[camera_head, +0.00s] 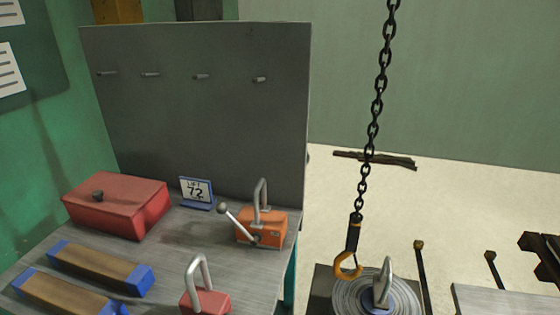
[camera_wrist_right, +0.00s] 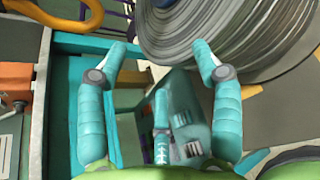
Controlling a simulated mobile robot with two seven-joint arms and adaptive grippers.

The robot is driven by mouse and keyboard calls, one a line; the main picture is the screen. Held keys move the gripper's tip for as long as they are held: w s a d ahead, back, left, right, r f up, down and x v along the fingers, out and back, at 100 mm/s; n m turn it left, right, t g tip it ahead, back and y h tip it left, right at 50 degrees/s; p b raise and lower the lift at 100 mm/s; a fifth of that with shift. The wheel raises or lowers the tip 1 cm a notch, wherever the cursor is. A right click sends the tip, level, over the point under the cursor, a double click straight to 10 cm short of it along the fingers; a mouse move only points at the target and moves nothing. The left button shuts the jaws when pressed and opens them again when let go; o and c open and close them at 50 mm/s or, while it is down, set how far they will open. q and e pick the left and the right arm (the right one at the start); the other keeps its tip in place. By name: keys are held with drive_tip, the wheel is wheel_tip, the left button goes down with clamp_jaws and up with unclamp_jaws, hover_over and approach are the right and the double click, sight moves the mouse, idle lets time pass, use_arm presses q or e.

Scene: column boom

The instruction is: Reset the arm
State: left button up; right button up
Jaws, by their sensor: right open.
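My right gripper (camera_wrist_right: 162,50) shows in the right wrist view, with its teal fingers spread apart and nothing visible between the fingertips. A large grey ridged coil (camera_wrist_right: 250,30) lies beyond the fingertips at the upper right; I cannot tell whether a finger touches it. Neither gripper shows in the head view, and my left gripper is in no view. In the head view a similar grey coil (camera_head: 352,298) with a metal shackle-like handle (camera_head: 386,275) stands at the bottom, beside an orange hook (camera_head: 347,266) hanging from a black chain (camera_head: 376,90).
The grey bench (camera_head: 185,240) holds a red box (camera_head: 117,203), an orange lifting block (camera_head: 262,228), a red block (camera_head: 205,303), a "LIFT 72" sign (camera_head: 196,192) and blue-ended wooden blocks (camera_head: 100,268). A pegboard panel (camera_head: 200,120) rises behind.

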drive_tip(key=s+d+f+m+g, duration=0.2)
drive_tip(key=s+f+m+g, duration=0.5)
drive_tip(key=s+f+m, duration=1.15)
drive_tip(key=s+a+f+m+g, duration=0.1)
drive_tip(key=s+f+m, duration=0.3)
drive_tip(key=s, duration=0.5)
drive_tip(key=s+f+m+g+y, duration=0.1)
drive_tip(key=s+f+m+g, duration=0.3)
drive_tip(key=s+f, duration=0.3)
drive_tip(key=s, duration=0.3)
drive_tip(key=shift+s+a+g, duration=0.2)
drive_tip(key=shift+a+g, duration=0.1)
drive_tip(key=shift+a, duration=0.05)
